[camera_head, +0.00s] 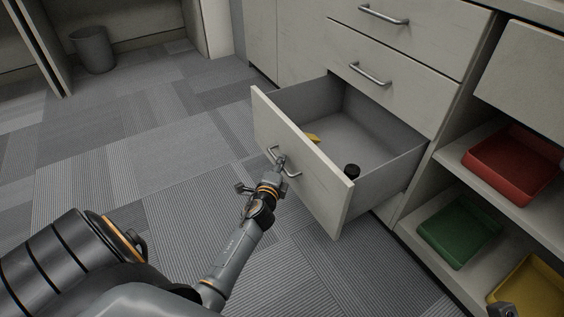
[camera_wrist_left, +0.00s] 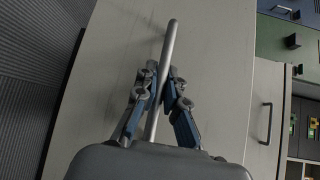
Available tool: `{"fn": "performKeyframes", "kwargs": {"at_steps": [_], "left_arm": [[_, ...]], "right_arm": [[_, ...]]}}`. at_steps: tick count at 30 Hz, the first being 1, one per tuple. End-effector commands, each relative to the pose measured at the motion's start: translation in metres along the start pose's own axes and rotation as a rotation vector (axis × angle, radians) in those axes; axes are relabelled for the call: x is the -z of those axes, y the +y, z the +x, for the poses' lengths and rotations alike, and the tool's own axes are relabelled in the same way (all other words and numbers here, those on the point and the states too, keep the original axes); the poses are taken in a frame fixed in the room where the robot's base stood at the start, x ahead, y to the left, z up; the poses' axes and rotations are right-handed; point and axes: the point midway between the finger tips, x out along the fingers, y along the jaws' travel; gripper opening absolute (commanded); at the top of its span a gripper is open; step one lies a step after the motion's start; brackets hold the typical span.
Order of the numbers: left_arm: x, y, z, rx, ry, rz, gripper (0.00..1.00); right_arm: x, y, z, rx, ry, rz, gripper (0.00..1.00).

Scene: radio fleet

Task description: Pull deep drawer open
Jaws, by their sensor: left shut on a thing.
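The deep drawer (camera_head: 300,165) is the lowest of the stack in the head view and stands pulled well out from the cabinet. Inside it lie a yellow thing (camera_head: 312,138) and a small dark round thing (camera_head: 351,170). My left gripper (camera_head: 279,165) is at the drawer's front, shut on its metal bar handle (camera_head: 291,174). In the left wrist view the fingers (camera_wrist_left: 160,88) close on both sides of the handle bar (camera_wrist_left: 167,60), with the pale drawer front (camera_wrist_left: 115,60) behind. A small part of what may be my right arm shows at the bottom right of the head view; its gripper is not visible.
Two shut drawers with handles (camera_head: 370,74) sit above the open one. Open shelves at the right hold a red tray (camera_head: 512,165), a green tray (camera_head: 460,232) and a yellow tray (camera_head: 530,290). A grey bin (camera_head: 93,50) stands far left. The carpet (camera_head: 150,170) left of the drawer is clear.

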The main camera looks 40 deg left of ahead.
Motion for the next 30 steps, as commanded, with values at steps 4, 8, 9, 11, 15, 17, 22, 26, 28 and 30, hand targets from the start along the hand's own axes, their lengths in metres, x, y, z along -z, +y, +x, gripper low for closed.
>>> {"fn": "performKeyframes", "kwargs": {"at_steps": [4, 8, 9, 11, 15, 17, 22, 26, 28, 30], "left_arm": [[-0.002, 0.000, 0.001, -0.001, -0.004, 0.001, 0.00], [-0.002, 0.000, 0.001, -0.001, -0.004, 0.001, 0.20], [-0.002, 0.000, 0.001, -0.001, -0.004, 0.001, 0.20], [-0.001, 0.000, 0.001, -0.001, -0.003, 0.001, 0.20], [-0.001, 0.000, 0.000, 0.000, -0.002, 0.000, 0.20], [-0.001, 0.000, -0.002, 0.000, -0.001, 0.000, 0.20], [0.000, 0.001, -0.022, -0.002, 0.000, 0.001, 0.20], [0.000, 0.002, -0.050, -0.003, -0.001, 0.000, 0.20], [-0.001, 0.001, -0.065, -0.003, -0.002, -0.001, 0.20], [-0.001, 0.002, -0.080, -0.004, -0.002, -0.001, 0.20]], "right_arm": [[0.000, 0.000, 0.001, 0.003, 0.005, -0.001, 0.00], [0.000, 0.000, 0.002, 0.005, 0.009, -0.001, 0.00], [0.000, 0.000, 0.002, 0.005, 0.011, -0.002, 0.00], [0.000, 0.000, 0.003, 0.005, 0.012, -0.002, 0.00], [0.001, 0.000, 0.003, 0.005, 0.011, -0.003, 0.00], [0.002, 0.001, 0.002, 0.004, 0.010, -0.003, 0.00], [0.001, 0.000, 0.002, 0.004, 0.009, -0.002, 0.00], [0.001, 0.000, 0.002, 0.003, 0.009, -0.002, 0.00], [0.001, 0.000, 0.002, 0.003, 0.008, -0.002, 0.00], [0.001, 0.000, 0.002, 0.003, 0.008, -0.002, 0.00]]}}
